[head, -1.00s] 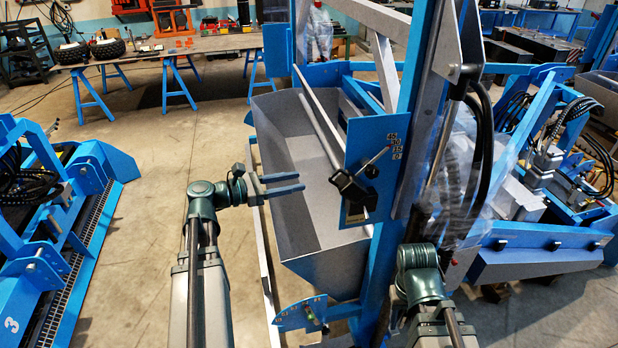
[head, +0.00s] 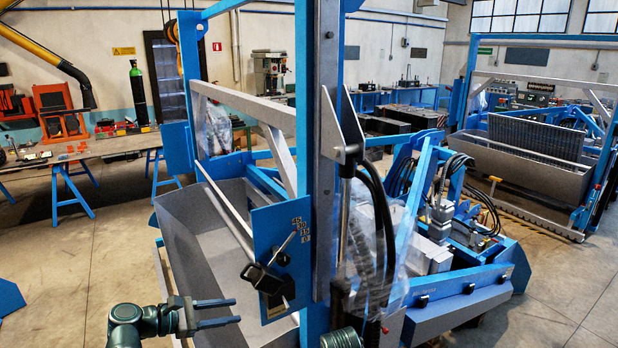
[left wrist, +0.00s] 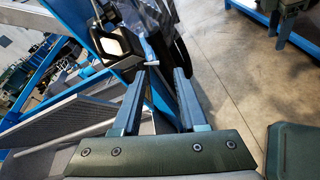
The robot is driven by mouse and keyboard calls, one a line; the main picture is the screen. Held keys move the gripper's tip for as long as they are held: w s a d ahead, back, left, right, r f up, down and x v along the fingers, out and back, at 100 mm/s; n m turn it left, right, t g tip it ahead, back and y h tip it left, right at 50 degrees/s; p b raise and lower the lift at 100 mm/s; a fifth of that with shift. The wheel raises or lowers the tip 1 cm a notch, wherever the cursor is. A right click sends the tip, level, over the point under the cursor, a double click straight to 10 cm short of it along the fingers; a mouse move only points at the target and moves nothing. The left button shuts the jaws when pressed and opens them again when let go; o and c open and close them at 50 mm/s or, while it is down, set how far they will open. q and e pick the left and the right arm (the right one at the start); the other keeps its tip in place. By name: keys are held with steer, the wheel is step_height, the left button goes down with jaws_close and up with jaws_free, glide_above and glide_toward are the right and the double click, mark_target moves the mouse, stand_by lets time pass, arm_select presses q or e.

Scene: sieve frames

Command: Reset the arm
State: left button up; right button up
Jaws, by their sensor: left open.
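My left gripper (head: 217,313) is at the bottom left of the head view, in front of the blue machine's grey trough (head: 178,243). Its two fingers are parallel and apart, with nothing between them. In the left wrist view the open fingers (left wrist: 158,98) point towards a black clamp-like part (left wrist: 118,48) of the machine. My right arm shows only as a dark green joint (head: 341,338) at the bottom edge of the head view. The right gripper is out of view.
The blue upright post (head: 318,150) and the numbered blue plate (head: 283,250) stand close to the right of my left gripper. A workbench (head: 110,147) is at the back left. Open floor (head: 60,265) lies to the left.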

arm_select(q)
steer(key=s+d+f+m+g+y+b, duration=0.3)
steer(key=s+d+f+m+y, duration=0.3)
steer(key=f+m, duration=0.5)
steer(key=s+d+f+m+g+y+b, duration=0.4)
steer(key=s+d+f+m+y, duration=0.3)
steer(key=d+f+m, duration=0.3)
step_height(320, 180, down, 2)
steer(key=s+m+g, duration=0.1)
steer(key=m, duration=0.2)
steer(key=shift+d+m, duration=0.3)
steer(key=shift+d, duration=0.05)
steer(key=shift+o, duration=0.3)
